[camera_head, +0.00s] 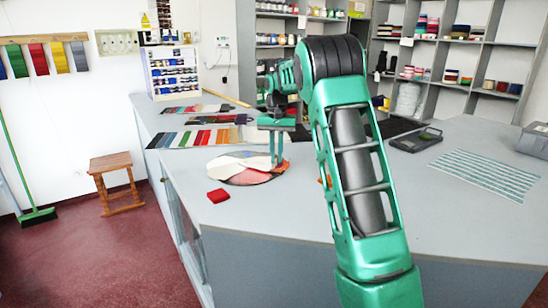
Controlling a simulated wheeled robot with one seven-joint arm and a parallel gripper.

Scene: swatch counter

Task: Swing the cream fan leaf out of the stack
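The fan stack (238,181) lies flat on the grey counter as a round spread of coloured leaves, with red, orange and dark parts showing. A pale cream leaf (226,164) shows at its upper left. Another pale part is beside it toward my gripper, and I cannot tell whether it is the same leaf. My gripper (277,163) points down at the right part of the stack. Its two green fingers stand a little apart, with a narrow gap between them. The fingertips are at or just above the leaves; contact is too small to tell.
A small red block (218,195) lies in front of the stack near the counter's left edge. Striped swatch cards (205,137) lie behind. A black tray (416,140) and a striped sheet (487,173) are at the right. The counter's front right is clear.

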